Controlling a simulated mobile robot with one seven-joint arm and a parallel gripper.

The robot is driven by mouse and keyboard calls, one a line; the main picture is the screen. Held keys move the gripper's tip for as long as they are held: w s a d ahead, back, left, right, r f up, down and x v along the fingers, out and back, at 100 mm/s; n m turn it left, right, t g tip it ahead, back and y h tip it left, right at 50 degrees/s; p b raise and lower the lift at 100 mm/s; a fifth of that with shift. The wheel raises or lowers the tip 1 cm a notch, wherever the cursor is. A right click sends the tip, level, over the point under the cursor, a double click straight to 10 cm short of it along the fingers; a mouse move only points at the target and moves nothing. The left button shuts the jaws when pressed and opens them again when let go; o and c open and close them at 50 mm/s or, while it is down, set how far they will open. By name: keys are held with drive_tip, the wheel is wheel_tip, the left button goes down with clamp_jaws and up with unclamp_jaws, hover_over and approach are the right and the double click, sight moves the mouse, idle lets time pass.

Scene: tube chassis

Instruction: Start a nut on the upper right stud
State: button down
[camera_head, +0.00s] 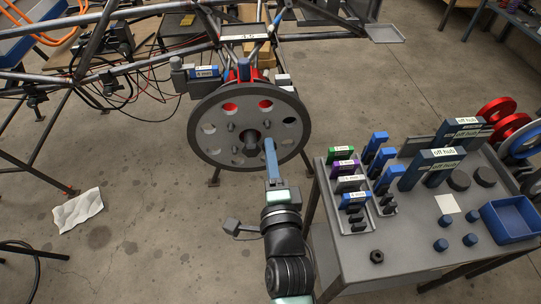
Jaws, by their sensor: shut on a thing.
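The round grey wheel disc (220,148) stands upright on the chassis, with holes near its rim and a central hub (251,140). Short studs surround the hub; the upper right stud (266,124) shows above the tip of a long blue bar. My gripper (273,181) is in front of the disc's lower right, shut on this blue bar (271,160), which points up to the disc face. I cannot tell whether its tip touches the disc. No nut shows at the tip; one may be hidden there. A dark nut-like ring (377,256) lies on the bench.
The grey bench (410,260) at right holds labelled blocks (436,165), several small blue cylinders (443,222), dark round pieces (459,180) and a blue bin (509,220). Chassis tubes and cables fill the upper left. A white cloth (78,208) lies on otherwise open floor.

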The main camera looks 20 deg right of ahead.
drive_tip(key=b+x, duration=0.1)
drive_tip(key=x, duration=0.1)
drive_tip(key=shift+w+d+r, duration=0.15)
drive_tip(key=shift+w+d, duration=0.15)
drive_tip(key=shift+w, duration=0.05)
drive_tip(key=shift+w+p, duration=0.1)
drive_tip(key=shift+p, duration=0.5)
idle(0.4)
idle(0.4)
drive_tip(key=shift+x, duration=1.4)
